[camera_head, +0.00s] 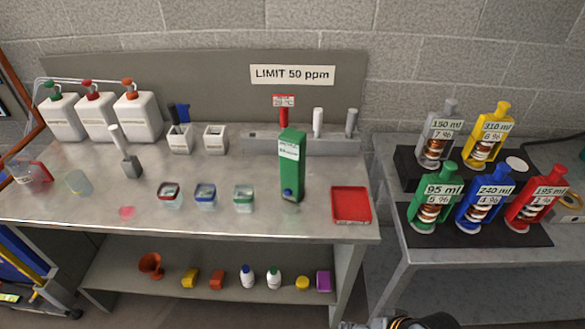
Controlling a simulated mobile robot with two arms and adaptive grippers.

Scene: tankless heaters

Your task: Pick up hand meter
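No label I can read names the hand meter. A small grey block with a pale upright handle (131,166) stands on the left part of the metal bench and could be it. A tall green box with a white label (291,175) and a blue spot near its base stands right of the bench's middle; its small print is too small to read. A dark and blue item (181,114) sits in a white holder (181,139) at the back. Neither gripper shows; only a bit of my own arm is at the bottom edge.
The metal bench (100,205) also holds white canisters (137,113), several small cups (205,196) and a red tray (351,204). A lower shelf (130,284) holds small bottles. A table at right (403,255) holds coloured labelled bottles (483,200). A floor gap separates them.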

